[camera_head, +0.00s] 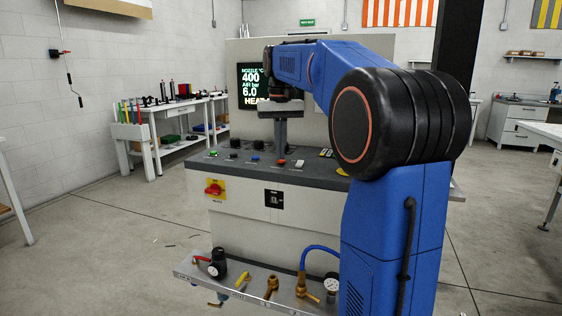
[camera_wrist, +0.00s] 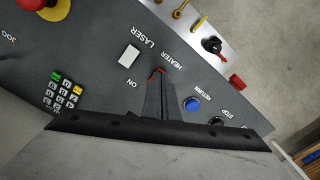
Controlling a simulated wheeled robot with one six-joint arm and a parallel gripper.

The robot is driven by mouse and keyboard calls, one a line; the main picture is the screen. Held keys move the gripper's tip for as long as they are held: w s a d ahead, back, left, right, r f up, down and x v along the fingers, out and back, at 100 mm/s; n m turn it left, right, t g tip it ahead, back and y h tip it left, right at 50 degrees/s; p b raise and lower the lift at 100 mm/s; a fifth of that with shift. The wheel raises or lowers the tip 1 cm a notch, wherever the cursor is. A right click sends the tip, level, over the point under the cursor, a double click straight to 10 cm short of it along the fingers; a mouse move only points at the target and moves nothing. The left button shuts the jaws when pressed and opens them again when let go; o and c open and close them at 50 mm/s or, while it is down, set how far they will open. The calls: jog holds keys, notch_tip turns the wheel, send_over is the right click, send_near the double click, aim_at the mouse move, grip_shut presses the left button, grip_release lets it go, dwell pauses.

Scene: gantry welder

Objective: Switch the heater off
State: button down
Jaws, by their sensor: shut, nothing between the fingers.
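The heater switch (camera_head: 281,162) is a small red control on the sloped top of the grey console (camera_head: 235,172). In the wrist view a red edge of the heater switch (camera_wrist: 158,71) shows beside the HEATER label, the rest hidden by the fingers. My gripper (camera_head: 282,144) points down over the console, shut and empty. In the wrist view my gripper (camera_wrist: 158,82) has its tips right at the switch; I cannot tell whether they touch it. The display (camera_head: 254,87) reads nozzle 400, air 6.0 and HEAT.
A white switch (camera_wrist: 129,56) by the LASER label and a blue button (camera_wrist: 193,104) by RETURN flank the heater switch. A keypad (camera_wrist: 64,91) and a red emergency knob (camera_wrist: 38,3) are farther left. A shelf (camera_head: 232,286) with valves and gauges juts out below the console.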

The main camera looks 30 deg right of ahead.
jog(key=shift+f, duration=0.35)
dwell(0.3)
notch_tip(320, 180, up, 7)
dwell(1.0)
dwell(0.4)
jog(key=s+a+f+n+t, duration=0.1)
jog(key=s+a+f, duration=0.4)
jog(key=s+f, duration=0.5)
jog(key=s+a+f+n+t, duration=0.2)
jog(key=s+a+f, duration=0.3)
jog(key=s+f, duration=0.5)
jog(key=s+a+f+n+t, duration=0.1)
jog(key=s+a+f, duration=0.4)
jog(key=s+f, duration=0.5)
jog(key=shift+a+f+t, duration=0.15)
jog(key=shift+a+t, duration=0.25)
